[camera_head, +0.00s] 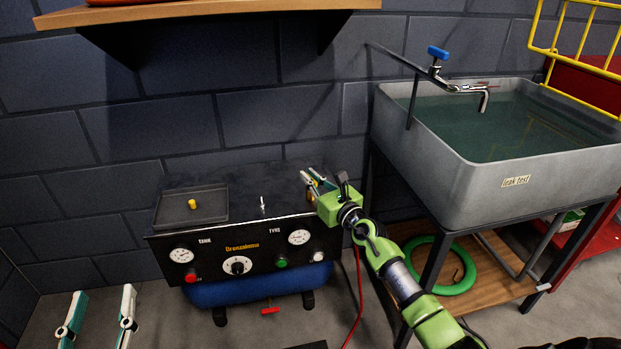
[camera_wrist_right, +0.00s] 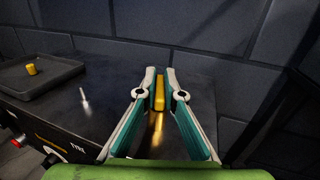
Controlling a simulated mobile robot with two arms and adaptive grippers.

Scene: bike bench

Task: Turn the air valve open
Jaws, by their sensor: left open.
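A yellow upright handle (camera_wrist_right: 159,92), which looks like the air valve's, stands at the right end of the dark compressor top. My right gripper (camera_wrist_right: 161,77) reaches over that end, and the handle shows between its two fingertips. The tips are close to both sides of it; I cannot tell whether they touch it. In the head view my right gripper (camera_head: 311,181) largely hides the handle. My left gripper (camera_head: 101,295) is open and empty at the lower left, apart from the compressor (camera_head: 222,217).
A tray (camera_head: 166,210) with a yellow cap (camera_head: 192,204) and a small metal pin (camera_head: 262,205) are on the compressor top. A wooden shelf (camera_head: 215,12) hangs above. A water-filled sink (camera_head: 462,185) stands at right. A red hose (camera_head: 359,290) hangs beside the compressor.

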